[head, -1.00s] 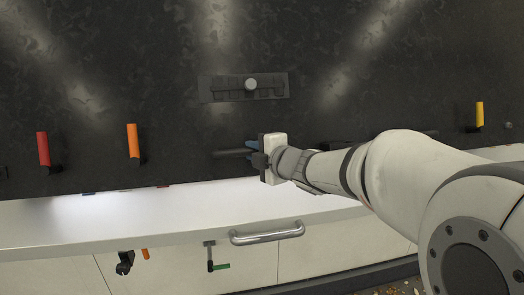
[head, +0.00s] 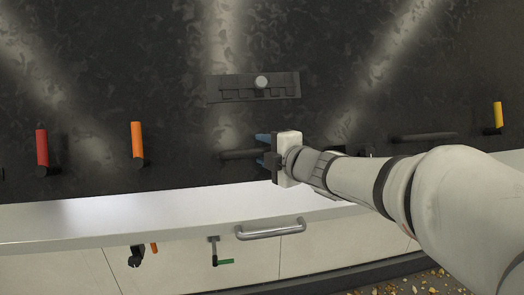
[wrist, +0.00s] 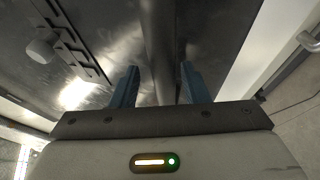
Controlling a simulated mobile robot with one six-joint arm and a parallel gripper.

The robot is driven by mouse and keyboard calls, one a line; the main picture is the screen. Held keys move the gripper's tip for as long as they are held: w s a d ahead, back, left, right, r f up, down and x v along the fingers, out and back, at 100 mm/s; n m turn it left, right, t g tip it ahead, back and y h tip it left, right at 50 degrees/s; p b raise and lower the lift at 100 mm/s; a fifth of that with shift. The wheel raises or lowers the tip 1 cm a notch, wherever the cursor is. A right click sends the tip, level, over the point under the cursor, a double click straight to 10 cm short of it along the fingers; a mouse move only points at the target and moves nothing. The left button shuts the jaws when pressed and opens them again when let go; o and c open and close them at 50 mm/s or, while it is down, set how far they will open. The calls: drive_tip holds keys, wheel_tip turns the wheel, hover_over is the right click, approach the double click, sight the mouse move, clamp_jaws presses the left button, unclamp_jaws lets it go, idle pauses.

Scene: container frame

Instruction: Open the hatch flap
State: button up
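The hatch flap (head: 190,110) is a large dark panel filling the upper part of the head view. Its lower edge lies just above a white ledge. A long dark handle bar (head: 238,155) runs across it low down. My gripper (head: 267,149) is at this bar, its blue fingers pointing at the panel, and it hides part of the bar. In the wrist view the bar (wrist: 160,45) passes between the two blue fingers, with a visible gap on each side. My gripper (wrist: 158,86) is open around the bar.
A red handle (head: 42,148), an orange handle (head: 137,140) and a yellow handle (head: 498,115) stick out from the panel. A latch plate with a round knob (head: 262,81) sits above my gripper. Below are the white ledge (head: 110,218) and a metal drawer handle (head: 270,231).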

drive_tip(key=shift+f, duration=0.1)
drive_tip(key=v, duration=0.7)
drive_tip(key=shift+s+d, duration=0.25)
drive_tip(key=shift+s, duration=0.05)
drive_tip(key=s+d+f+m+g+h+b, duration=0.1)
drive_tip(key=s+d+f+m+h+b, duration=0.15)
drive_tip(key=d+f+m+h, duration=0.4)
drive_tip(key=s+d+f+m+g+h+b, duration=0.1)
drive_tip(key=s+d+f+m+h+b, duration=0.2)
drive_tip(key=d+f+m, duration=0.55)
drive_tip(key=s+a+f+m+g+b, duration=0.1)
drive_tip(key=s+a+f+m+g, duration=0.2)
drive_tip(key=s+f+m+g, duration=0.1)
drive_tip(key=s+a+f+m+g+y+b, duration=0.1)
drive_tip(key=s+a+f+m+g, duration=0.2)
drive_tip(key=s, duration=0.6)
wheel_tip(320, 180, down, 3)
drive_tip(key=shift+a+r+m+g, duration=0.1)
drive_tip(key=shift+a+m+g, duration=0.3)
drive_tip(key=shift+m+g, duration=0.3)
